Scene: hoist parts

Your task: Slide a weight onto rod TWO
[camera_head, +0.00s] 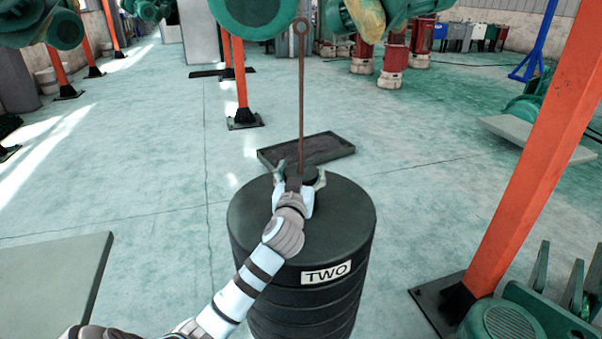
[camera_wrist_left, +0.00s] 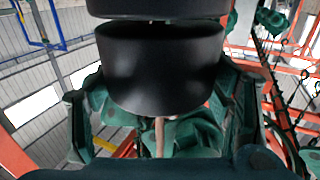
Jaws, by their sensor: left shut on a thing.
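A rusty thin rod (camera_head: 301,95) with a ring at its top stands upright above a large black ribbed drum (camera_head: 260,215) labelled TWO. My left gripper (camera_head: 300,178) is over the drum's top at the rod's lower end, shut on a small black round weight (camera_head: 302,171). In the left wrist view the weight (camera_wrist_left: 160,65) fills the space between the two fingers, and a short piece of the rod (camera_wrist_left: 159,137) shows at its lower edge. I cannot tell whether the weight is around the rod or beside it. My right gripper is not in view.
A dark flat tray (camera_head: 335,148) lies on the floor behind the drum. An orange post (camera_head: 530,160) and green machinery (camera_head: 505,322) stand at the right. A grey-green slab (camera_head: 50,275) is at the left. Green hoist parts (camera_head: 262,12) hang overhead. The floor between is clear.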

